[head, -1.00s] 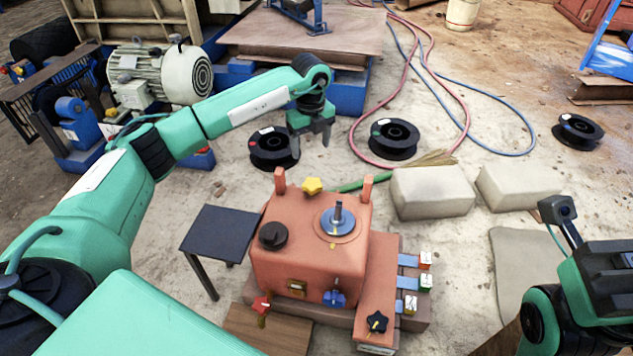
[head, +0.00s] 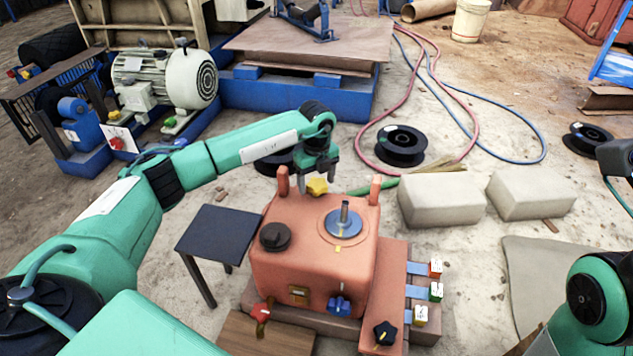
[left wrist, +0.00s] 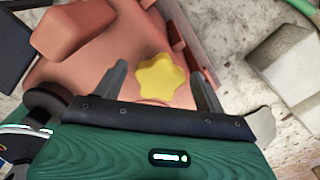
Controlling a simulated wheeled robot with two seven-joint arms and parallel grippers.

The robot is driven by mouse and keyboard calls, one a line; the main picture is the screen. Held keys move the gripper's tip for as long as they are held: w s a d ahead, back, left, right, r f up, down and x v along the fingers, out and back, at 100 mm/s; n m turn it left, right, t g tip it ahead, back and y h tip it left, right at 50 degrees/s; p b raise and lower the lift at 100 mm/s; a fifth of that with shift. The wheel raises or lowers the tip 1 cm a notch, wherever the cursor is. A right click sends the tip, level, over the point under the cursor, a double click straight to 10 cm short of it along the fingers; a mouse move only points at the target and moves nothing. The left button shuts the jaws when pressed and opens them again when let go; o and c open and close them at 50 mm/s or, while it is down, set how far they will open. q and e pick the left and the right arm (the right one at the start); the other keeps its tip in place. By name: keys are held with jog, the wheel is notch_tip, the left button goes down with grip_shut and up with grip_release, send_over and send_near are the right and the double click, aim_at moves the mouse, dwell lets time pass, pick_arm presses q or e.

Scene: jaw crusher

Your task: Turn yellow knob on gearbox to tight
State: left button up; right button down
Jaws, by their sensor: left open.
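The reddish-orange gearbox (head: 275,268) stands on the ground in the head view. The yellow star-shaped knob (head: 317,186) is at the far edge of its top, between two upright posts. My left gripper (head: 316,177) is open and points down at the knob. In the left wrist view the yellow knob (left wrist: 162,78) shows between the two open fingers of my left gripper (left wrist: 159,70), with a gap on each side. Whether the fingers reach down to the knob's height I cannot tell. My right gripper does not show; only parts of my right arm are at the right edge.
The gearbox top also carries a black knob (head: 275,237) and a blue dial (head: 344,222). A dark small table (head: 215,233) stands to its left. Pale blocks (head: 440,200) lie to its right. A cable reel (head: 400,145) and hoses lie behind.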

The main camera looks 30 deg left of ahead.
pick_arm(q)
jog(key=c, duration=1)
jog(key=shift+r, duration=0.1)
